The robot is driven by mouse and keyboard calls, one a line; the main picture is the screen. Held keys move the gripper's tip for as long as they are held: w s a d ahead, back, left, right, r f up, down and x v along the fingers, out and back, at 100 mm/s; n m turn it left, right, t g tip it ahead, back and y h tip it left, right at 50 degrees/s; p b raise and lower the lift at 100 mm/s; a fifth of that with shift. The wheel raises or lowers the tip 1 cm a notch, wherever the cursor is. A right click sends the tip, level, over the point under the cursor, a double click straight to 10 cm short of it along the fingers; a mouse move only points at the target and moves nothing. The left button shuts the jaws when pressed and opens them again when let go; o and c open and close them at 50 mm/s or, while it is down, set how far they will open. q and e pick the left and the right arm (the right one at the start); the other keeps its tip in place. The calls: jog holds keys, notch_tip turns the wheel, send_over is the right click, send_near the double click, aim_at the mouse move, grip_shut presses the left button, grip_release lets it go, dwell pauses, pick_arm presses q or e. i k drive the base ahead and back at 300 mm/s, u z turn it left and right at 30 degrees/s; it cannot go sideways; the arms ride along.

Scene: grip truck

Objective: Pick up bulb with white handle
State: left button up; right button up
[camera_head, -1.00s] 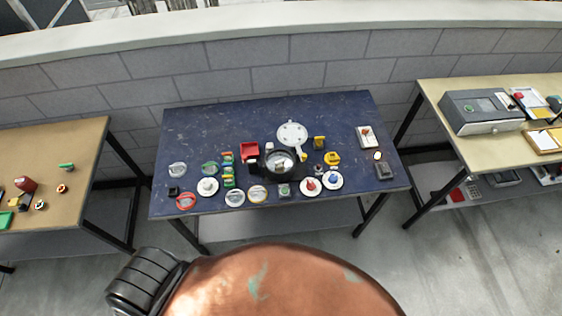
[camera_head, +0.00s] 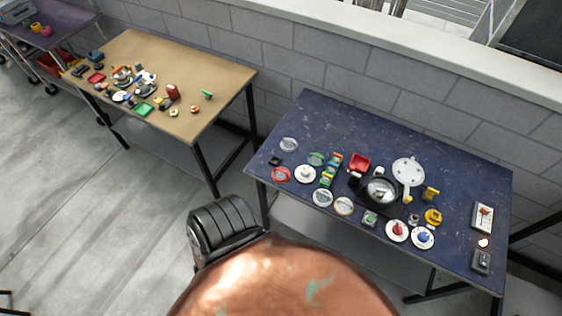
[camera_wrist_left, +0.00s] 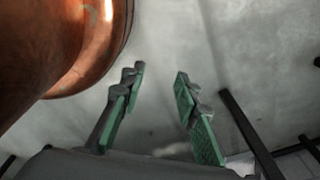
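A small pale, glowing item (camera_head: 483,243), possibly the bulb, lies near the right front of the blue table (camera_head: 330,115) in the head view. It is too small to tell whether it has a white handle. My left gripper (camera_wrist_left: 158,75) is open and empty in the left wrist view, its green-padded fingers apart above the grey floor. It does not show in the head view. My right gripper is not in view.
Around that item are a dark box (camera_head: 481,262) and a white switch plate (camera_head: 483,217). A black pan (camera_head: 366,195) and several small parts crowd the table's middle. A tan table (camera_head: 215,80) stands to the left, with floor between. A block wall runs behind.

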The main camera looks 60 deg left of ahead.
aim_at(378, 194)
jog(key=u, duration=0.8)
jog(key=k, duration=0.5)
jog(key=u, duration=0.6)
jog(key=i, duration=1.05)
jog(key=z, duration=0.45)
